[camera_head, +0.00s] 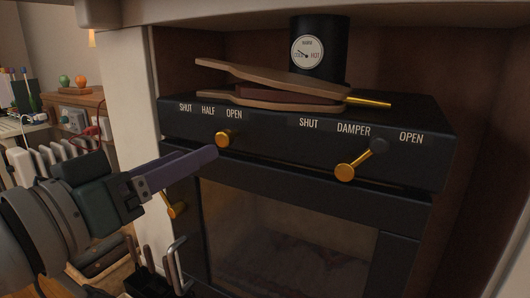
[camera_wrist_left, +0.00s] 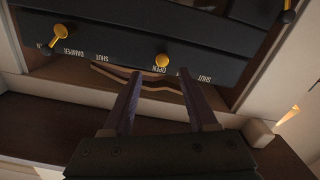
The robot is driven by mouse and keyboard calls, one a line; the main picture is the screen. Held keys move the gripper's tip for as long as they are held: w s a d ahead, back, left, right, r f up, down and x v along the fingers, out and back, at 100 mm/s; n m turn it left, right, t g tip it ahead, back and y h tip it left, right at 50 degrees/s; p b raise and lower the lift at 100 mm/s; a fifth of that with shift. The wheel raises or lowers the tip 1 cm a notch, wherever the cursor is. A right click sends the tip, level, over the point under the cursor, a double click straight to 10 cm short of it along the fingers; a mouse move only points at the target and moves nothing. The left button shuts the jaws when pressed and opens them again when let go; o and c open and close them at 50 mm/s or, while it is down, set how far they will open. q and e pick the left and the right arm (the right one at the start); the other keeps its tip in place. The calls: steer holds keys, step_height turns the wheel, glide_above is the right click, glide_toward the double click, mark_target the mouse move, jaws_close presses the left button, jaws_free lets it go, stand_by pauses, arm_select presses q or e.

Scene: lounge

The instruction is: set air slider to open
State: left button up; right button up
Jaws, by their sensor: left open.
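The air slider's brass knob (camera_head: 225,139) sticks out of the black stove front, below the word OPEN at the right end of the SHUT, HALF, OPEN row. In the left wrist view, upside down, the knob (camera_wrist_left: 162,60) also sits at the OPEN label. My left gripper (camera_head: 214,153) is open, its purple fingers just below and left of the knob. In the wrist view the left gripper (camera_wrist_left: 160,72) has a fingertip on each side of the knob, which appears slightly beyond them. I cannot tell if they touch. My right gripper is not in view.
The damper lever (camera_head: 347,170) is to the right on the same panel. Wooden bellows (camera_head: 285,95) lie on the stove top before a flue with a dial (camera_head: 307,53). A door handle (camera_head: 176,208) and fire tools (camera_head: 150,272) are below my left arm.

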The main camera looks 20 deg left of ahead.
arm_select(q)
steer(key=shift+s+a, duration=0.1)
steer(key=shift+s, duration=1.35)
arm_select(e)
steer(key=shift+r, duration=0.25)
